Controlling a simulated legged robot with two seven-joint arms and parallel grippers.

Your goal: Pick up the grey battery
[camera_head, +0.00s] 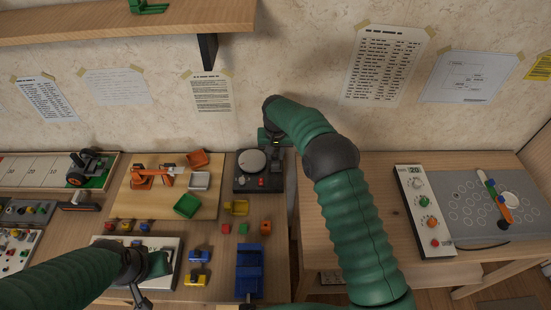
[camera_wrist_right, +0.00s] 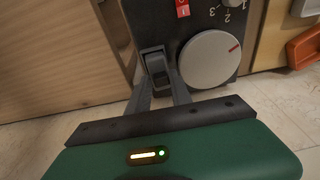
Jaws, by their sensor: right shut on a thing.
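A grey battery-like block (camera_wrist_right: 153,60) sits at the edge of a dark device (camera_wrist_right: 205,28), beside its large round grey dial (camera_wrist_right: 210,60). My right gripper (camera_wrist_right: 160,80) is shut on this block, one finger on each side. I cannot tell whether the block is still seated in the device. In the head view my right gripper (camera_head: 270,139) is at the back of the device (camera_head: 258,183), and its fingers and the block are hidden there. My left gripper (camera_head: 163,264) is low over a white panel (camera_head: 103,240), and its jaws cannot be made out.
A wooden board (camera_head: 135,205) with an orange arm model and small trays lies left of the device. Coloured blocks and a blue holder (camera_head: 250,270) are in front. A right-hand table (camera_head: 375,190) stands across a gap. A shelf (camera_head: 120,22) overhangs the left side.

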